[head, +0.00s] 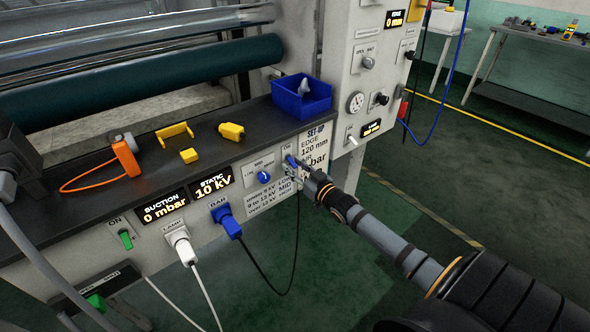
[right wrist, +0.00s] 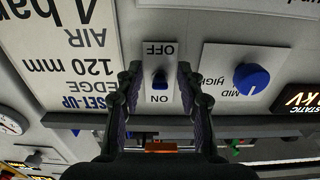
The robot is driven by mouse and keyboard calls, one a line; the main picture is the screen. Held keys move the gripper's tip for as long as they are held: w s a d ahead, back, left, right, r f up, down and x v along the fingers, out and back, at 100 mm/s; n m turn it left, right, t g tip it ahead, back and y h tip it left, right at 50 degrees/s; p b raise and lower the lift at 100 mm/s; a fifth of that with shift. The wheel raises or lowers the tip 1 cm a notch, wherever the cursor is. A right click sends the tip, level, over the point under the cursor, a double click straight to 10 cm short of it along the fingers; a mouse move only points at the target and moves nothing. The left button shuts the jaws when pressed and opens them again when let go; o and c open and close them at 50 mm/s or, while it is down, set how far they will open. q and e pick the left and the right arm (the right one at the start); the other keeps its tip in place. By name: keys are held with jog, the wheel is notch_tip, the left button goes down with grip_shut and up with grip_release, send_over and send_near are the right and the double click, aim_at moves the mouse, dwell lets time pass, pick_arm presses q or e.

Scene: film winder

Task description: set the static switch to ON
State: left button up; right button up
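The static switch (right wrist: 160,82) is a small blue toggle on a white plate marked OFF and ON, upside down in the right wrist view. Its lever appears to lean toward the ON mark. In the head view the switch (head: 291,160) is partly hidden by my right gripper. My right gripper (right wrist: 159,68) is open, with one finger on each side of the switch plate; I cannot tell whether they touch the panel. In the head view my right gripper (head: 303,170) reaches the panel from the lower right. The static display (head: 212,187) reads 10 kV. My left gripper is not in view.
A blue knob (head: 264,177) sits left of the switch, and a set-up label (head: 316,148) right of it. A blue plug (head: 226,221) with a black cable hangs below. A blue bin (head: 301,97) and yellow parts (head: 232,131) stand on the ledge above.

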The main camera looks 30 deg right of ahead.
aim_at(292, 161)
jog(key=shift+c, duration=0.3)
grip_shut()
